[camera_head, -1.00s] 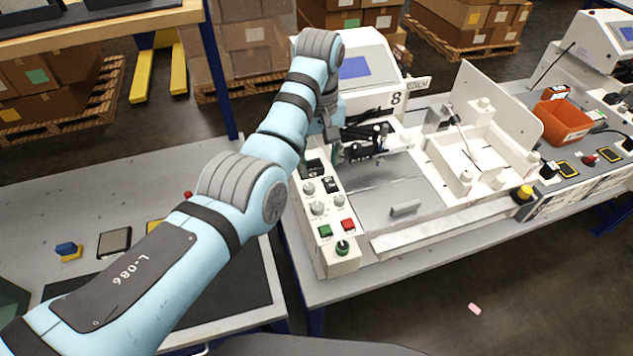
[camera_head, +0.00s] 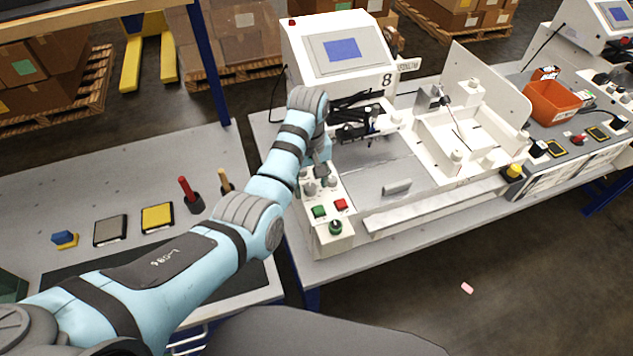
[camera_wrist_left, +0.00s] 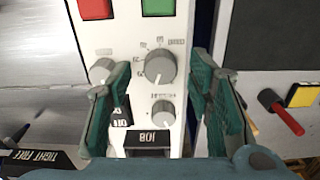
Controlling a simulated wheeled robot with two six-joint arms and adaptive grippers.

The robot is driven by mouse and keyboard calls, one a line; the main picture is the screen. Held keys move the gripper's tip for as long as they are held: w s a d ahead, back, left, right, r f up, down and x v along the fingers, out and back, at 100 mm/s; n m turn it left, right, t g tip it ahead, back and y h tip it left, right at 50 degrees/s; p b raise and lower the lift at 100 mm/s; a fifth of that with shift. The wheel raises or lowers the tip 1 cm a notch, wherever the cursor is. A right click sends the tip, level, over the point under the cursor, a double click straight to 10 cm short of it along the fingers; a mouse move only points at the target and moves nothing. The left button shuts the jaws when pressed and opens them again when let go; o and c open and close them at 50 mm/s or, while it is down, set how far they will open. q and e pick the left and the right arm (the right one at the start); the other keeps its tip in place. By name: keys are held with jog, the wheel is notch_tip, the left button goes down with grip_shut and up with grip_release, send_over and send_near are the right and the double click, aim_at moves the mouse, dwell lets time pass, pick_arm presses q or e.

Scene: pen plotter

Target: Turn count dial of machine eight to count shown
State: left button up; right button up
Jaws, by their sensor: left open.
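Machine eight (camera_head: 340,45), marked 8, has a control panel (camera_head: 332,225) at its left front with grey knobs (camera_head: 310,188), a green button, a red button and a green-black knob. In the left wrist view a large grey dial (camera_wrist_left: 160,67) with scale marks lies between my fingertips. A smaller dial (camera_wrist_left: 163,113) sits below it, and another knob (camera_wrist_left: 103,70) is partly behind the left finger. The printed labels are too small to tell which is the count dial. My left gripper (camera_wrist_left: 160,75) is open and empty, above the panel; contact cannot be told. The right gripper is not in view.
The machine's screen (camera_head: 342,50) shows plain blue. A left table (camera_head: 70,195) holds coloured pads and a red-handled tool (camera_head: 188,192). A neighbouring machine with an orange bin (camera_head: 556,103) stands right.

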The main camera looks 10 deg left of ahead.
pick_arm(q)
jog(key=shift+s+f, duration=0.15)
jog(key=shift+f, duration=0.2)
grip_shut()
jog(key=shift+m, duration=0.3)
jog(key=m, duration=0.3)
jog(key=shift+w+m, duration=0.2)
jog(key=shift+m, duration=1.9)
